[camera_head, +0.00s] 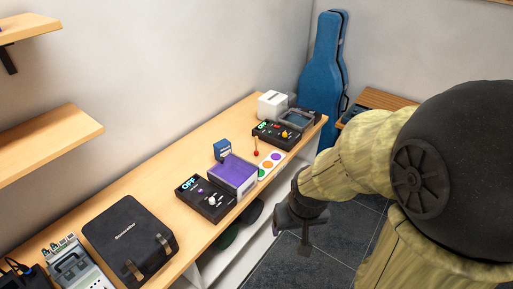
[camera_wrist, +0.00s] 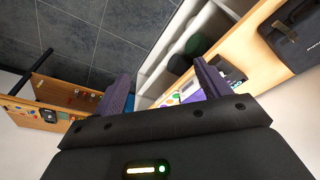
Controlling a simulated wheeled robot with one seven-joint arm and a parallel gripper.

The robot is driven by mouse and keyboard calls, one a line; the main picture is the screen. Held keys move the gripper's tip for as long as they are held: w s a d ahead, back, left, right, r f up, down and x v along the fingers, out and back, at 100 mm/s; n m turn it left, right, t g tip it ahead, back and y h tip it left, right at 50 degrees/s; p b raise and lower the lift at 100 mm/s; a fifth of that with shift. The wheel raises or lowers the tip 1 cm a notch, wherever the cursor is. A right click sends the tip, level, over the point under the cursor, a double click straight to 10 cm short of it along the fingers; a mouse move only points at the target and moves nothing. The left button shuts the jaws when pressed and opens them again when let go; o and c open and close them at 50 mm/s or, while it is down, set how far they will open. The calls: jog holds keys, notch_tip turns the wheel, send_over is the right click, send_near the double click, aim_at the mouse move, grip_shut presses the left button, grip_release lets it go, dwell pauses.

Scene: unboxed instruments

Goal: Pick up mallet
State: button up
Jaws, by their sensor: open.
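A small mallet (camera_head: 256,147) with a thin light stick and a red end is on the wooden table, between the purple-topped box and the black device with a green display. I cannot tell it apart in the wrist view. My gripper (camera_head: 303,238) is off the front edge of the table, to the right of the mallet and well apart from it. In the wrist view my gripper (camera_wrist: 163,88) has its two purple-grey fingers spread with nothing between them.
The table (camera_head: 150,173) also holds a purple-topped box (camera_head: 233,172), a strip of coloured dots (camera_head: 268,165), black devices (camera_head: 205,198), a black case (camera_head: 130,240) and a white box (camera_head: 272,104). A blue instrument case (camera_head: 323,65) stands behind. Open floor lies before the table.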

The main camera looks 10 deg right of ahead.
jog(key=shift+f, duration=0.2)
jog(key=c, duration=0.5)
jog(key=b+x, duration=0.3)
jog(key=s+b+x, duration=0.1)
jog(key=b+x, duration=0.2)
jog(key=shift+s+f+b, duration=0.15)
jog(key=shift+f+b, duration=0.15)
jog(key=shift+b, duration=0.05)
jog(key=c, duration=0.4)
jog(key=shift+o, duration=0.2)
jog(key=shift+r, duration=0.15)
